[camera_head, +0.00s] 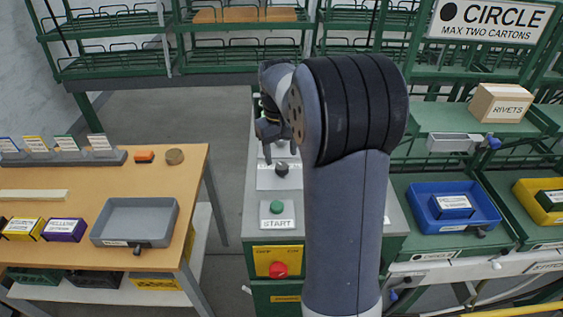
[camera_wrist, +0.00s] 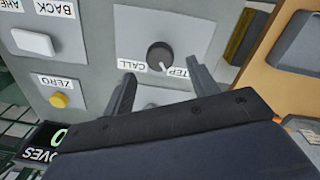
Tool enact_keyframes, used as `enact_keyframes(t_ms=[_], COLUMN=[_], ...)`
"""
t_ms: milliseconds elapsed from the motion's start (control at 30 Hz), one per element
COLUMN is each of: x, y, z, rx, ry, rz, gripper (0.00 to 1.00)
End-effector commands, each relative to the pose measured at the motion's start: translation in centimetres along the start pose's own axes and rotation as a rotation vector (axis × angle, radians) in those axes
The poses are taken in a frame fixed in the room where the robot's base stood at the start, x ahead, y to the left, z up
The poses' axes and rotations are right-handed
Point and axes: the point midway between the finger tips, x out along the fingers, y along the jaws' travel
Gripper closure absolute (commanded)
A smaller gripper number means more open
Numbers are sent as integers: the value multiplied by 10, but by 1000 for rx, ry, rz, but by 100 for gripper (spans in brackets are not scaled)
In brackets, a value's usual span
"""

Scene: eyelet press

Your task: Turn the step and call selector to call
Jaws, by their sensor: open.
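The step and call selector is a round black knob (camera_wrist: 160,57) on a white plate in the wrist view, where its STEP and CALL labels appear upside down. Its white pointer mark lies on the side towards the STEP label (camera_wrist: 178,73). In the head view the black knob (camera_head: 281,169) sits on the grey console behind the START button. My gripper (camera_wrist: 163,88) is open and empty, its fingers apart on either side of the selector's plate in the wrist picture. I cannot tell the height gap. In the head view my gripper (camera_head: 268,133) is partly hidden by my arm.
The green START button (camera_head: 276,207) and red knob (camera_head: 279,269) are nearer on the console. In the wrist view a white button (camera_wrist: 33,41) and the yellow ZERO button (camera_wrist: 60,101) lie left. A wooden table (camera_head: 185,190) stands left, with a floor gap between.

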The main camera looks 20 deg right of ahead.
Motion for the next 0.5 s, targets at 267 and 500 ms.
enact_keyframes(t_ms=[267, 500], x=[36, 42], y=[0, 0], z=[0, 0], rx=[0, 0], ry=[-2, 1], rz=[0, 0], gripper=[44, 44])
